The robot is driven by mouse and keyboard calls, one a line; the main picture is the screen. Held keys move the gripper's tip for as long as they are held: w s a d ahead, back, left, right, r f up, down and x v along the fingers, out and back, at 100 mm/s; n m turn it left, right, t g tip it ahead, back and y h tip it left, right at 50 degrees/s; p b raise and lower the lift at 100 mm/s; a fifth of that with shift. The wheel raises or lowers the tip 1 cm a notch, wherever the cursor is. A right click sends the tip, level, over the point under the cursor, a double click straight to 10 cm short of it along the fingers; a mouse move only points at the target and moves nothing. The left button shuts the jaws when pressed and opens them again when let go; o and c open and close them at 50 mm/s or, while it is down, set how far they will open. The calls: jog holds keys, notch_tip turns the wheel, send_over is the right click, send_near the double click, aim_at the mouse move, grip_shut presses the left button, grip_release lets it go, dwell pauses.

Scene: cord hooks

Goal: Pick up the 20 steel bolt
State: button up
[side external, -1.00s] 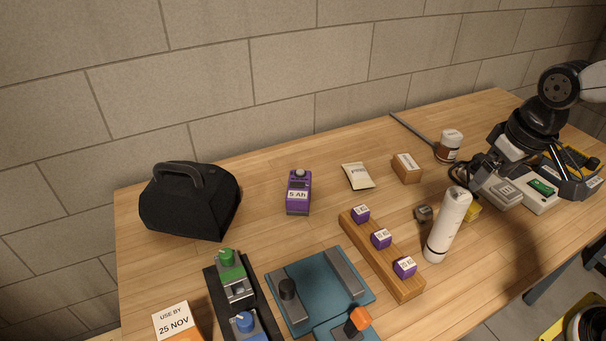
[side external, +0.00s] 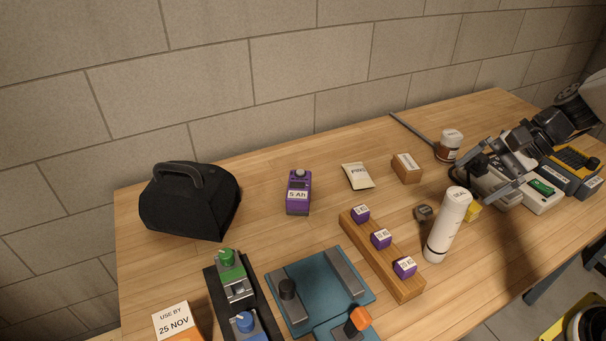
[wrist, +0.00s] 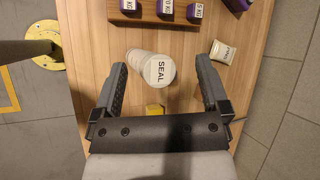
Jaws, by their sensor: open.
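I cannot make out a steel bolt marked 20 in either view. A small dark grey metallic piece (side external: 423,212) lies on the table left of the white cylinder (side external: 457,215); it is too small to identify. My gripper (side external: 482,170) is open and empty at the right of the side view, behind and right of the white cylinder. In the wrist view my gripper (wrist: 162,66) has its fingers spread. The white cylinder (wrist: 145,68), marked SEAL, shows between and beyond them, with a yellow block (wrist: 155,110) closer to the palm.
A wooden rack (side external: 354,231) with purple weights stands left of the cylinder. A small carton (side external: 407,168), a PINS packet (side external: 357,176) and a brown-and-white jar (side external: 450,145) are farther back. A yellow-and-grey meter (side external: 574,166) is beside my gripper. A black bag (side external: 190,205) sits far left.

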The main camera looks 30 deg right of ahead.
jog(key=w+d+r+m+t, duration=0.1)
jog(key=w+d+m+t, duration=0.3)
jog(key=m, duration=0.4)
jog(key=w+d+r+m+t, duration=0.1)
jog(key=w+d+m+t, duration=0.1)
jog(key=d+m+t, duration=0.35)
jog(key=m+g, duration=0.1)
jog(key=m, duration=0.1)
send_near(425, 210)
jog(key=shift+w+a+f, duration=0.15)
jog(key=shift+w+f, duration=0.3)
jog(key=shift+f, duration=0.05)
jog(key=shift+w+a+f, duration=0.15)
jog(key=shift+w+f, duration=0.35)
jog(key=shift+f, duration=0.05)
jog(key=shift+x, duration=1.3)
jog(key=shift+r+x, duration=0.2)
jog(key=shift+x, duration=2.4)
jog(key=shift+a, duration=0.15)
